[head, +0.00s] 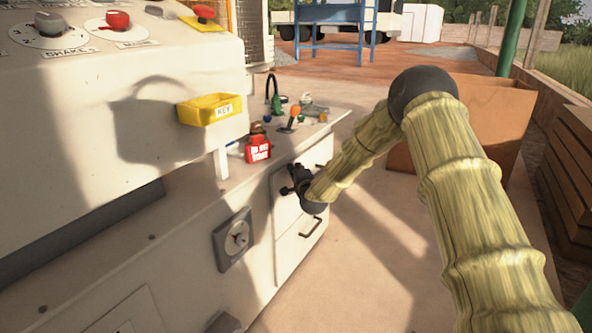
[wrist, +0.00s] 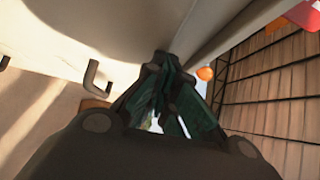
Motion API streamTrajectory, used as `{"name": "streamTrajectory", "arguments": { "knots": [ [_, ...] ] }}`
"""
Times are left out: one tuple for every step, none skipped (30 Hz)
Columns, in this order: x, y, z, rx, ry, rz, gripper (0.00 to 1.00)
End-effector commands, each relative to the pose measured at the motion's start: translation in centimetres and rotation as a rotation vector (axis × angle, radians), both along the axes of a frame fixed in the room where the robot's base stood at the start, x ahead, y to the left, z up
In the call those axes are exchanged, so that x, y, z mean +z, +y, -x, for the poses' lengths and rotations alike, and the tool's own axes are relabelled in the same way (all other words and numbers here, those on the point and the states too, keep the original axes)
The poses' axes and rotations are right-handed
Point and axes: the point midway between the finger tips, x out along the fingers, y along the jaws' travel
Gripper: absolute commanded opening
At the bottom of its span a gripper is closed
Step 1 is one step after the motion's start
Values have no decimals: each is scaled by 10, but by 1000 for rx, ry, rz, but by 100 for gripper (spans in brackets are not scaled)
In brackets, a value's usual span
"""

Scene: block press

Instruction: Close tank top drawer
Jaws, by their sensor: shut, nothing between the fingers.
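The white tank unit (head: 190,235) fills the left of the head view. Its top drawer (head: 318,157) is at the right end, under the small worktop, partly hidden by my gripper. It looks flush or nearly so; I cannot tell whether a gap is left. A lower drawer (head: 298,249) with a dark handle (head: 312,228) is below it. My gripper (head: 289,190) is at the top drawer's front, and I cannot tell whether it touches. In the wrist view my gripper (wrist: 160,75) has its green-grey fingers together and empty, close to a pale surface. A dark handle (wrist: 97,78) shows left of them.
A red box (head: 257,150), an orange-tipped tool (head: 293,113) and small items lie on the worktop. A yellow key tray (head: 210,109) juts out from the panel. A brown box (head: 480,125) stands behind my arm. The floor (head: 350,275) beside the drawers is clear.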

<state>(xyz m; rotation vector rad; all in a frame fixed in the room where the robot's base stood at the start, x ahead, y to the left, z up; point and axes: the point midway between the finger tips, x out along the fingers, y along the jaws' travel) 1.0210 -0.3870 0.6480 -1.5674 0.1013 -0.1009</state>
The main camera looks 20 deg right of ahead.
Motion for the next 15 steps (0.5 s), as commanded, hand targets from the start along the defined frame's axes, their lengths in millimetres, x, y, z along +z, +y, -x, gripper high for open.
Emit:
{"name": "streamTrajectory", "arguments": {
  "knots": [
    [4,3,0,6,-4,0,0],
    [4,2,1,6,-4,0,0],
    [4,-1,3,6,-4,0,0],
    [4,-3,5,5,-4,-1,0],
    [3,-6,8,4,-3,-2,0],
    [3,-10,11,3,-2,-3,0],
    [3,-14,14,3,-2,-3,0],
    [3,-17,17,3,-1,-3,0],
    [2,-21,21,3,-1,-3,0],
    [3,-20,26,5,0,-4,0],
    [3,-19,33,5,1,-4,0],
    [3,-17,41,5,2,-3,0],
    [3,-15,46,6,2,-3,0],
    [3,-13,51,7,0,-4,0],
    [3,-11,57,9,0,-4,0]
  ]
}}
